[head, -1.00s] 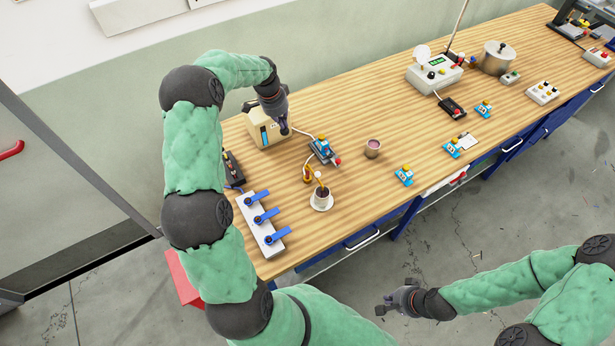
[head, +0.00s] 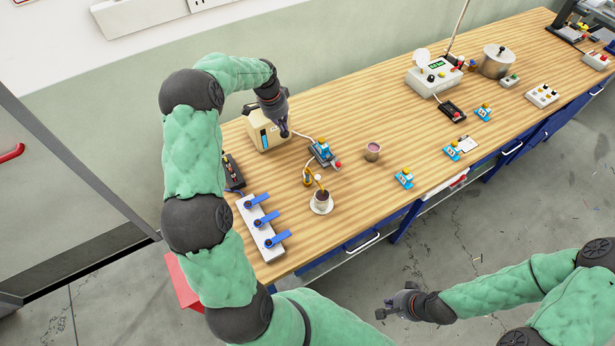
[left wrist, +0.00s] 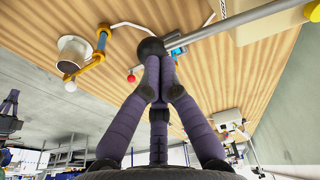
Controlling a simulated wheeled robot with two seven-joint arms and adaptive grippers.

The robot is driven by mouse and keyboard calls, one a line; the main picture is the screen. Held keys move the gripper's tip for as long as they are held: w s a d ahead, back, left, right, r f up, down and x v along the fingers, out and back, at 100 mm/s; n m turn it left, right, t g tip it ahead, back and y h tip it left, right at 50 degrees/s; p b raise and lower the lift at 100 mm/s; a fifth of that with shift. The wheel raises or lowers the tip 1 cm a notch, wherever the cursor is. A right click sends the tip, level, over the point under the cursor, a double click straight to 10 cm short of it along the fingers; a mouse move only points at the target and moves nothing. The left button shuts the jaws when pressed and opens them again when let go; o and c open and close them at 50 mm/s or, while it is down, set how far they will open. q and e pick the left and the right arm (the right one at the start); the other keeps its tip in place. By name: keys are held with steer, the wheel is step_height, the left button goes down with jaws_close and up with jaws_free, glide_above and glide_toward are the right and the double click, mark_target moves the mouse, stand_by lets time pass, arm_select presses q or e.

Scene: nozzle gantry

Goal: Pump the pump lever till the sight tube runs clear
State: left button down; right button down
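A beige pump box (head: 259,120) stands at the table's back left. A blue strip on its front, which looks like the sight tube (head: 264,137), shows colour; its level is too small to read. My left gripper (head: 283,131) is at the box's right side and hides most of the pump lever. In the left wrist view, its fingers close together at a round black knob (left wrist: 151,46), which looks like the lever's end, near a grey rod (left wrist: 260,20). My right gripper (head: 385,307) hangs over the floor in front of the table, empty, with its fingertips apart.
A white strip with several blue handles (head: 262,228) lies at the near left.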

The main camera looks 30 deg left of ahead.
arm_select(q)
step_height(320, 180, up, 9)
steer(key=p, duration=0.4)
steer(key=shift+r+p, duration=0.15)
steer(key=shift+p, duration=0.2)
steer(key=shift+s, duration=0.1)
stand_by(1.2)
